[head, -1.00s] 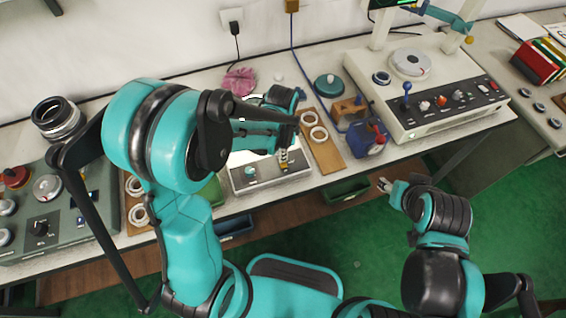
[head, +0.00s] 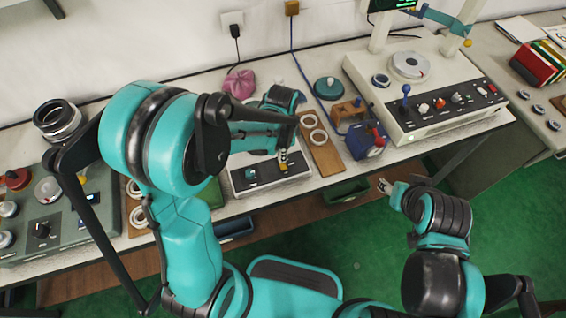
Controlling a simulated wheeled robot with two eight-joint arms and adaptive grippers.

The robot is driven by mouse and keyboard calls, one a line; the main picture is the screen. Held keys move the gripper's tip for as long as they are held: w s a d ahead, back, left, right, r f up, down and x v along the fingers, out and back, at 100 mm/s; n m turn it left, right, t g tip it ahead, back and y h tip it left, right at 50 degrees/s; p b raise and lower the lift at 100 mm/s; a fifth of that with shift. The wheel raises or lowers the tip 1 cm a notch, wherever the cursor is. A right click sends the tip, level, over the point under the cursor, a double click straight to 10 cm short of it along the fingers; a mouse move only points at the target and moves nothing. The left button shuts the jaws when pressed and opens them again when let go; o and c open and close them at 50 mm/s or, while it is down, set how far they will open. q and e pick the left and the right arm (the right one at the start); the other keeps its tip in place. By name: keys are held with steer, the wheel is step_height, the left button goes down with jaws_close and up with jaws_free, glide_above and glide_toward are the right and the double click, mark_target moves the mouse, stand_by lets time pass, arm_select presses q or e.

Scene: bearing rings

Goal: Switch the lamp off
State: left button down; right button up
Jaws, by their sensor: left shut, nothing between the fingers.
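The lamp appears to be the low box with a pale flat top (head: 236,159) and a dark front panel carrying a teal knob (head: 251,173), on the bench in the middle of the head view. My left arm covers much of its top. My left gripper (head: 284,160) is shut and empty, pointing down at the right part of the panel. Its tips are over or against a small control there; I cannot tell if they touch. My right gripper (head: 384,185) is low in front of the bench, apart from the lamp, too small to tell open from shut.
A large cream console (head: 440,110) stands further right. A grey-green control box (head: 60,215) is at left.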

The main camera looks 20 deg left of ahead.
arm_select(q)
steer(key=shift+r+p, duration=1.7)
steer(key=shift+r, duration=0.85)
arm_select(e)
step_height(320, 180, up, 4)
steer(key=shift+f, duration=0.15)
arm_select(q)
steer(key=shift+f, duration=0.1)
